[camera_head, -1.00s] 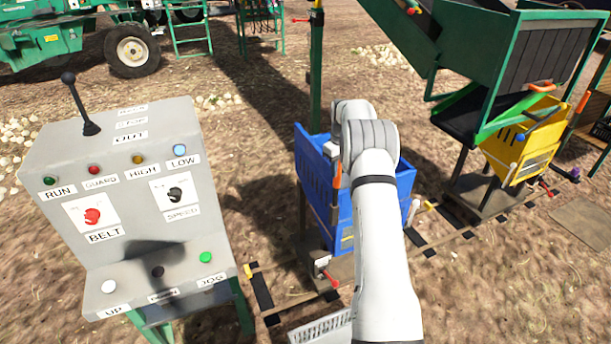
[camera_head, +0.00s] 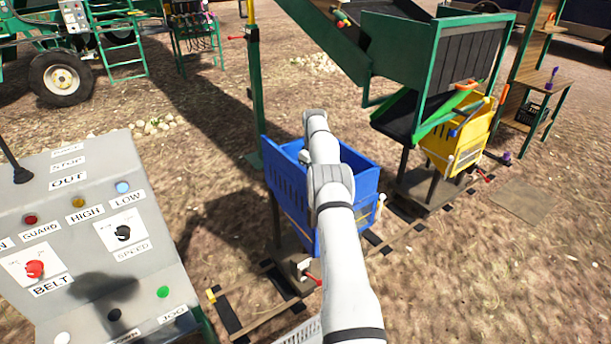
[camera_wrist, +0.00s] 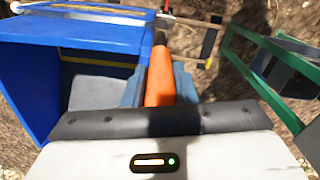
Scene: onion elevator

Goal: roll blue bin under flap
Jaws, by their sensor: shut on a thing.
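The blue bin (camera_head: 284,192) stands upright and open-topped on a low stand at the near end of a floor track. My arm reaches over it and hides part of it. In the wrist view the bin's blue wall (camera_wrist: 30,85) fills the left side. My gripper (camera_wrist: 158,88) is shut on an orange handle (camera_wrist: 160,72) beside the bin's open side. The fingertips are hidden in the head view. A green hopper (camera_head: 405,75) with a dark slatted front, possibly the flap (camera_head: 472,62), stands farther along the track. A yellow bin (camera_head: 440,152) is beneath it.
The track (camera_head: 405,215) runs from the blue bin's stand toward the hopper. A grey control console (camera_head: 100,240) stands at the left. A green post (camera_head: 254,90) rises behind the bin. Green framing (camera_wrist: 262,75) is at the wrist view's right. Bare soil lies at the right.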

